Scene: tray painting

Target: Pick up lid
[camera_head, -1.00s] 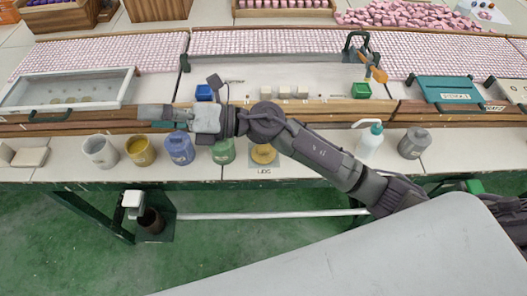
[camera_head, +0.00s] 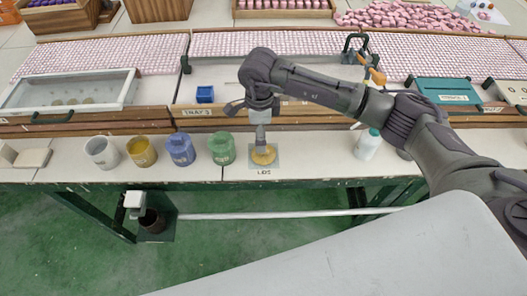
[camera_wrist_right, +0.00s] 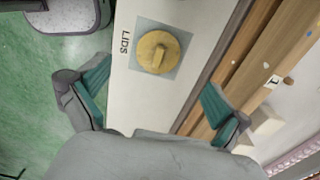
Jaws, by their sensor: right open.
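The lid (camera_head: 264,155) is a round yellow disc with a raised bar handle. It lies on a grey square pad marked LIDS near the table's front edge. It also shows in the right wrist view (camera_wrist_right: 158,52), whole and uncovered. My right gripper (camera_head: 262,138) points down over the pad in the head view. In the right wrist view my right gripper (camera_wrist_right: 148,92) has its two teal-lined fingers spread wide, with nothing between them. The lid there lies beyond the fingertips, apart from them. My left gripper does not show.
A grey-white pot (camera_head: 102,152), a yellow pot (camera_head: 142,151), a blue pot (camera_head: 180,149) and a green pot (camera_head: 222,148) stand left of the lid. A green-capped white bottle (camera_head: 367,145) stands to the right. A wooden ledge (camera_head: 90,129) runs behind.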

